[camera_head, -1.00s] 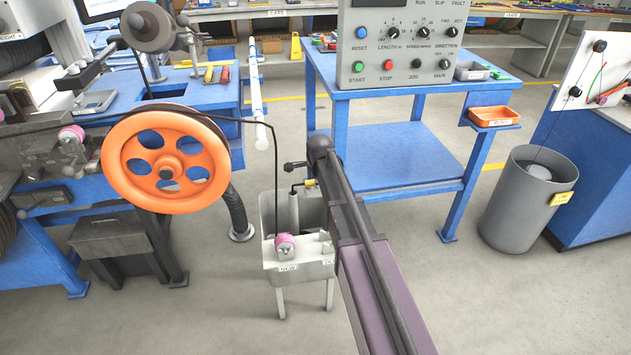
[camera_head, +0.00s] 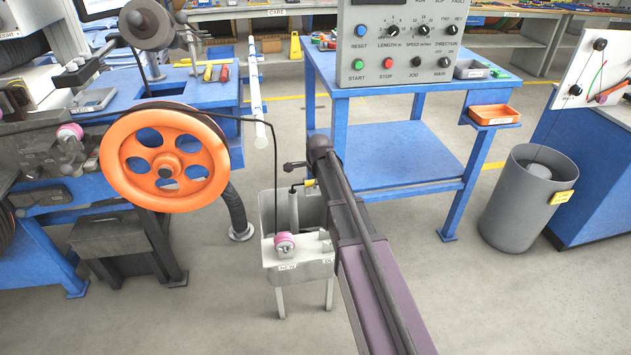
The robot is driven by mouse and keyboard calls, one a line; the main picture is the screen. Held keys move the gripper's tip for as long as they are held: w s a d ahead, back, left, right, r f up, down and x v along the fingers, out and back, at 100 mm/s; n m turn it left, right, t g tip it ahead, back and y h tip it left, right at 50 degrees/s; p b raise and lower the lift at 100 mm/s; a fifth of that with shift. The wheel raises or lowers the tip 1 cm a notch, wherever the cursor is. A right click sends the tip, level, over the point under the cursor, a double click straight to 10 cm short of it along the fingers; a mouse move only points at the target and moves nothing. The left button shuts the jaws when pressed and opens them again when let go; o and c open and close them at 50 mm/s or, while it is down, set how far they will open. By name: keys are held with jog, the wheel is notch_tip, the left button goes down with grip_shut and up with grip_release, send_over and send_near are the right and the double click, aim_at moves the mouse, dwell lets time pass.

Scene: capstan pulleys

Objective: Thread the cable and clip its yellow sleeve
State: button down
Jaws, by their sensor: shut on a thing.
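The black cable (camera_head: 250,121) runs over the top of the large orange wheel (camera_head: 133,181). It bends and hangs down to a small pink pulley (camera_head: 284,239) on the light grey tank (camera_head: 300,272). A small yellow piece (camera_head: 309,183) with a short black length shows at the left edge of my arm, above the tank. I cannot tell whether it is the cable's sleeve. My arm reaches in from the bottom, and its far end is beside the tank. My jaws are hidden behind the arm. No clip can be made out.
A second pink pulley (camera_head: 70,132) sits on the machine at left. A blue table (camera_head: 395,155) with a control box (camera_head: 400,45) stands behind my arm. A grey bin (camera_head: 510,210) stands at right. The floor between my arm and the bin is clear.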

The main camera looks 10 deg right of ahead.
dwell(0.3)
jog(key=shift+c, duration=1.9)
grip_release()
